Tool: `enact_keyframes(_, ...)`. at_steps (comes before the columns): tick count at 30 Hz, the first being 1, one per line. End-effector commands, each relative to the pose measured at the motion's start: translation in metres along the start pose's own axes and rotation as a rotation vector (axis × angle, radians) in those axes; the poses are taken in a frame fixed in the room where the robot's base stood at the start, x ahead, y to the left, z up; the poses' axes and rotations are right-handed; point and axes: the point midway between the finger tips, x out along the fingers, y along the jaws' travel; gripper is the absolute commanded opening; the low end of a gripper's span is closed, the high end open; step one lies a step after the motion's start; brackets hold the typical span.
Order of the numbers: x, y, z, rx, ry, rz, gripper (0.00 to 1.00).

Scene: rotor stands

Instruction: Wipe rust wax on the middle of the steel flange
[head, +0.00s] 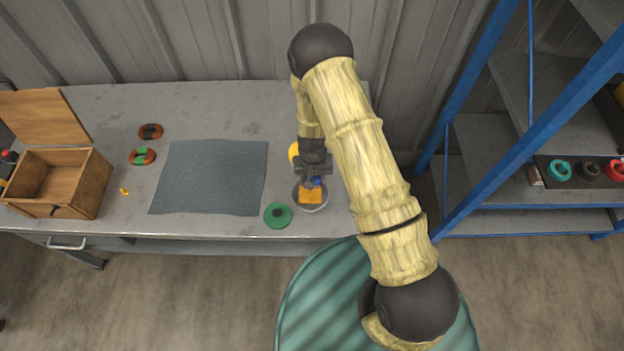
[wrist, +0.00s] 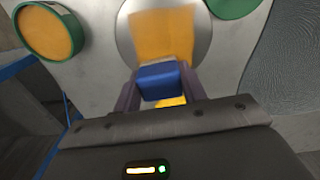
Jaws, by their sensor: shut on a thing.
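The steel flange (head: 324,197) is a round grey disc near the table's front edge; it also shows in the wrist view (wrist: 204,42). My gripper (head: 314,179) is above it, with its fingers shut on the blue handle (wrist: 158,82) of an applicator. I cannot tell whether the pad touches the steel.
A green disc (head: 277,215), perhaps the tin's lid, lies just left of the flange. A grey mat (head: 210,178) lies bare further left. An open wooden box (head: 58,180) and two small reddish discs (head: 150,131) are beyond it. A blue-framed shelf (head: 470,180) stands right.

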Motion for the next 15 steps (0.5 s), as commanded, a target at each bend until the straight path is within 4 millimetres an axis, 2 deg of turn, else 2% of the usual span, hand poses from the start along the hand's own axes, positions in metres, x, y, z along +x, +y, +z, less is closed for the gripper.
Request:
enact_keyframes(2,0.001,0.001,-0.002,0.001,0.001,0.0,0.2)
enact_keyframes(5,-0.021,0.001,-0.002,0.001,0.003,-0.001,0.2)
enact_keyframes(15,-0.047,0.006,-0.002,0.013,0.0,0.0,0.2)
